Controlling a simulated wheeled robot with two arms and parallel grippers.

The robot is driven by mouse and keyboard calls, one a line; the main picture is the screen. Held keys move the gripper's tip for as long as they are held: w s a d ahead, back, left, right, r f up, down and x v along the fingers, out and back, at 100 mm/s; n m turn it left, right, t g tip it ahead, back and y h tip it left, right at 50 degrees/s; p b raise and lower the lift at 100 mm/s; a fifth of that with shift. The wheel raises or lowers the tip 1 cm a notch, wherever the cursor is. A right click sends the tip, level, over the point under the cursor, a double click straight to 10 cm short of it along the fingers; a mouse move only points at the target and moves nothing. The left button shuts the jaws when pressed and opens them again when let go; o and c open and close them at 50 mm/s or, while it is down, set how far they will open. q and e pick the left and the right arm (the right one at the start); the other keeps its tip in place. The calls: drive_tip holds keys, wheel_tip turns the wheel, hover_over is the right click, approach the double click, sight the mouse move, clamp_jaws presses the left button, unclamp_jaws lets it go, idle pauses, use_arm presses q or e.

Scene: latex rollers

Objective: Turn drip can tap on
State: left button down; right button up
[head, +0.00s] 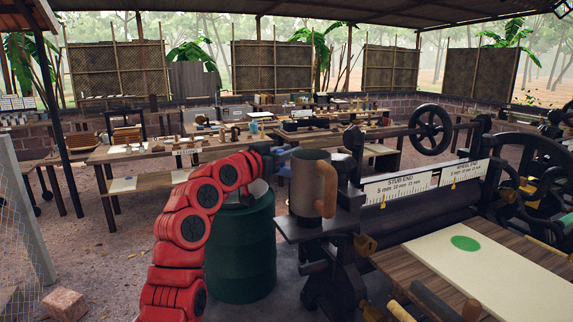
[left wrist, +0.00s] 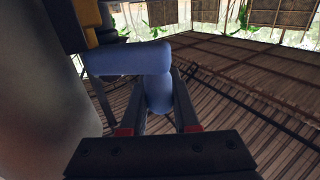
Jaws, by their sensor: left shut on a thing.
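The drip can (head: 303,188) is a grey-brown metal can with a wooden handle on its right side. It stands upright on a small dark stand. Its blue tap (head: 282,153) shows at the can's upper left, partly hidden by my gripper. My left gripper (head: 270,152) reaches in from the left and is at the tap. In the left wrist view, the tap (left wrist: 125,60) runs sideways from near the can (left wrist: 35,110), and a rounded blue part hangs down between the fingers (left wrist: 158,115). The fingers are shut on this part. My right gripper is not in view.
A green barrel (head: 240,250) stands below my left arm. Right of the can is the roller machine with a white scale (head: 395,188) and a black handwheel (head: 431,130). A pale board (head: 500,280) with a green dot lies front right. Workbenches (head: 150,150) stand behind.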

use_arm(q)
drive_tip(key=shift+f, duration=0.1)
drive_tip(key=c, duration=0.7)
unclamp_jaws()
drive_tip(key=shift+o, duration=0.2)
drive_tip(key=shift+s, duration=0.1)
drive_tip(key=b+v, duration=0.5)
drive_tip(key=v, duration=1.2)
drive_tip(key=shift+a, duration=0.2)
